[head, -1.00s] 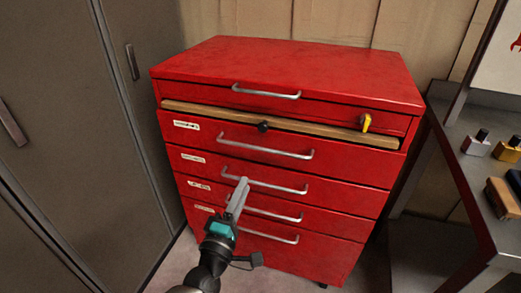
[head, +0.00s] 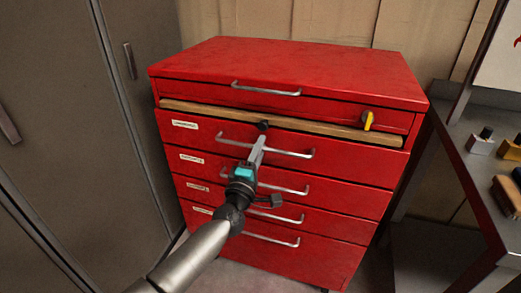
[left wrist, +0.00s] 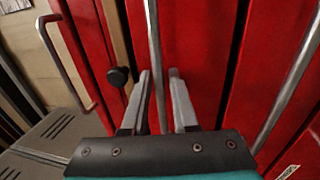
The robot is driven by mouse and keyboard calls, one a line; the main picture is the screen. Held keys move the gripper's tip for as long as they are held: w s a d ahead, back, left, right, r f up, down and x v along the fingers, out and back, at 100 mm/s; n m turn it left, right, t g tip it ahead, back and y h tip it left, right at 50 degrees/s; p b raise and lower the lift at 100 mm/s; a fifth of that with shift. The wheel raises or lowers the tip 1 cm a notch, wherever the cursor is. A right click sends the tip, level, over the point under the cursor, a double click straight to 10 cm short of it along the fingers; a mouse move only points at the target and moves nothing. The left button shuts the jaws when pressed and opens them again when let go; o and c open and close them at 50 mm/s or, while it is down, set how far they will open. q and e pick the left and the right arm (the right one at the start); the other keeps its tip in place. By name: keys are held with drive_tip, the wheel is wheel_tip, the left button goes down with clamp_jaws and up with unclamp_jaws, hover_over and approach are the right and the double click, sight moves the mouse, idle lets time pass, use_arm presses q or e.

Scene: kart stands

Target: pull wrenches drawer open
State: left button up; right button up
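A red drawer cabinet (head: 290,60) has several drawers with metal bar handles and small white labels too small to read, so I cannot tell which is the wrenches drawer. All drawers look shut. My left gripper (head: 259,139) is at the handle (head: 292,153) of the drawer just below the wooden strip. In the left wrist view the gripper (left wrist: 160,76) is open, and the handle bar (left wrist: 153,38) runs between its two fingers, with gaps showing. My right gripper is not in view.
A wooden strip (head: 310,126) with a black knob (head: 263,124) crosses the cabinet above this drawer. A yellow piece (head: 368,120) sits at its right. Grey lockers (head: 60,110) stand left. A metal bench (head: 470,185) with bottles and a brush stands right.

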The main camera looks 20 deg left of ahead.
use_arm(q)
drive_tip(key=shift+w, duration=0.1)
drive_tip(key=shift+c, duration=0.4)
clamp_jaws()
idle(1.0)
